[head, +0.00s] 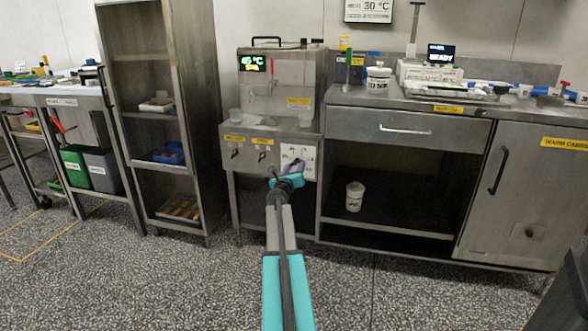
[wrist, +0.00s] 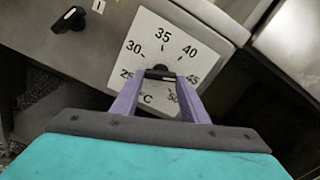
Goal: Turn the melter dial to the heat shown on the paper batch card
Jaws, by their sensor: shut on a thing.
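The melter dial (wrist: 158,72) is a black knob on a white scale plate (wrist: 205,47) marked from 25 to 50 °C. The plate also shows in the head view (head: 308,158), on the melter's lower front. My gripper (wrist: 161,78) is shut on the dial, its two purple fingers on either side of it. The fingers partly hide the knob, and I cannot tell its exact setting. The melter (head: 285,85) has a green display (head: 252,64) reading about 45 °C, slightly blurred. A white framed sign (head: 368,10) on the wall reads 30 °C, its top cut off. I cannot identify a paper batch card.
Two other black knobs sit left of the dial; one shows in the wrist view (wrist: 68,19). Cups stand on the melter's ledge. The steel counter (head: 345,95) at right holds a white tub (head: 378,80) and a scale-like device. The speckled floor in front is clear.

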